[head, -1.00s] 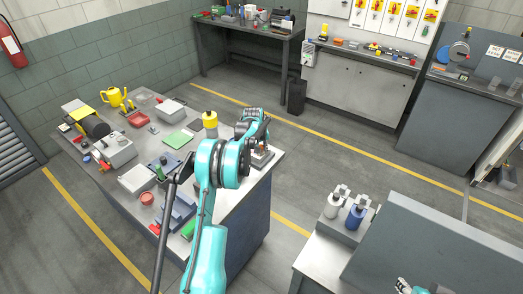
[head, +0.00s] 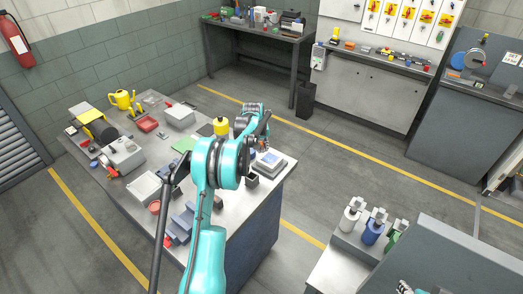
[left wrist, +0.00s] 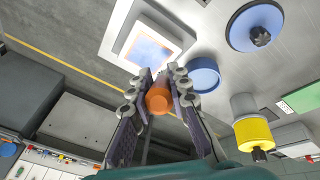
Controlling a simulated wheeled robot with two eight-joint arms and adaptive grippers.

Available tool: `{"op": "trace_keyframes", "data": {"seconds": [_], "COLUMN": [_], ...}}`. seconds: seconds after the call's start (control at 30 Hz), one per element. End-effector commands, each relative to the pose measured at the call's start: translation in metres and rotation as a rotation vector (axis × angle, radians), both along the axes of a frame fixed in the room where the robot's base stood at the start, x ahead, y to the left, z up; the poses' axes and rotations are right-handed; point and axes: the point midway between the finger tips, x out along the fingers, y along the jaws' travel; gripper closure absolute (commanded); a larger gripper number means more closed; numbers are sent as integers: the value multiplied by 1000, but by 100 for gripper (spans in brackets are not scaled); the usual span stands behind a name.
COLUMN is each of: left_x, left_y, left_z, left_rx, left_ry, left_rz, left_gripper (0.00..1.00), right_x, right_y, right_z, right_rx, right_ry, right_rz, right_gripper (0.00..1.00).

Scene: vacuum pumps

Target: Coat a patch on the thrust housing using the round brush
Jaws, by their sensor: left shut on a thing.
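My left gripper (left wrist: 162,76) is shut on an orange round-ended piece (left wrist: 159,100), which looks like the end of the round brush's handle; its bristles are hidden. In the head view the left gripper (head: 264,138) is small and partly hidden by my arm, above the bench's right part. A pale square block with a blue patch (left wrist: 150,48), probably the thrust housing, lies just beyond the fingertips in the left wrist view. It also appears as a grey block (head: 271,163) near the bench's right edge in the head view. The brush's contact with it cannot be told.
A blue-topped round tub (left wrist: 204,75), a blue disc with a black knob (left wrist: 256,24) and a yellow-capped bottle (left wrist: 252,132) stand near the gripper. The bench (head: 240,226) is crowded on its left. Bottles (head: 373,229) stand on a lower-right stand.

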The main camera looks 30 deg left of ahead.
Motion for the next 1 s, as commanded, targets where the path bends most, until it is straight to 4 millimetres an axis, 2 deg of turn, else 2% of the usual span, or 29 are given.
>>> {"op": "trace_keyframes", "data": {"seconds": [0.5,1.0], "left_x": [-5,-5], "left_y": [-8,-9], "left_z": [47,50], "left_rx": [1,0], "left_ry": [-1,0], "left_rz": [-4,-5], "left_gripper": [100,100], "right_x": [0,0], "right_y": [0,0], "right_z": [23,23], "right_rx": [0,0], "right_ry": [0,0], "right_rz": [0,0], "right_gripper": [60,60]}}
